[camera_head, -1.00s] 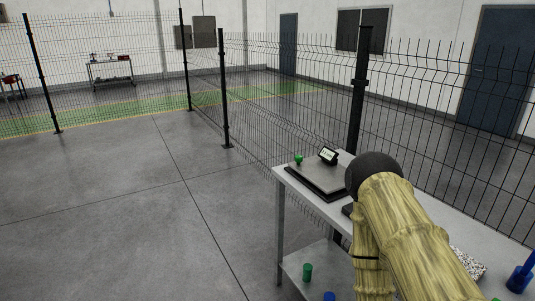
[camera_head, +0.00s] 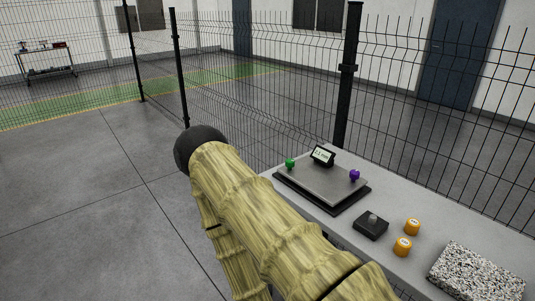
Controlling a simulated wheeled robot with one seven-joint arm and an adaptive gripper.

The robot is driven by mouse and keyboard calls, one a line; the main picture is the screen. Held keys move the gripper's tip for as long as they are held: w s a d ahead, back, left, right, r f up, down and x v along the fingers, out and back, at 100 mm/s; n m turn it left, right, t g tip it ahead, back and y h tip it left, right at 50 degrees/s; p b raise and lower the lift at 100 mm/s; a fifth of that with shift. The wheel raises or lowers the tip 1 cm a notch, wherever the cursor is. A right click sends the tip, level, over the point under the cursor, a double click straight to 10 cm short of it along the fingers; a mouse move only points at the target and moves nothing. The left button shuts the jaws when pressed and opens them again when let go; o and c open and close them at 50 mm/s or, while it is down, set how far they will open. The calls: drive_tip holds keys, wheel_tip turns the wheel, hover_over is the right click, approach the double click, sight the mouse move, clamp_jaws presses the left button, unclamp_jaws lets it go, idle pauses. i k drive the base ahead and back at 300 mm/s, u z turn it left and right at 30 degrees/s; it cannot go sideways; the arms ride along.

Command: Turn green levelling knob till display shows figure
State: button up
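The green levelling knob (camera_head: 290,163) stands at the left corner of a grey levelling plate (camera_head: 322,181) on the bench. A small black-framed display (camera_head: 322,155) is at the plate's back edge; its figure is too small to read. A purple knob (camera_head: 354,175) stands at the plate's right corner. My arm crosses the lower middle, its dark rounded end left of the bench and apart from the green knob. My gripper's fingers do not show.
On the bench (camera_head: 457,224), right of the plate, are a black block with a grey knob (camera_head: 371,226), two orange cylinders (camera_head: 412,227) and a speckled stone block (camera_head: 476,272). A wire fence (camera_head: 420,130) runs behind the bench. Open floor (camera_head: 85,190) lies to the left.

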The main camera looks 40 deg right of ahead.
sight(290, 163)
drive_tip(key=z, duration=0.45)
drive_tip(key=i, duration=0.9)
drive_tip(key=z, duration=0.7)
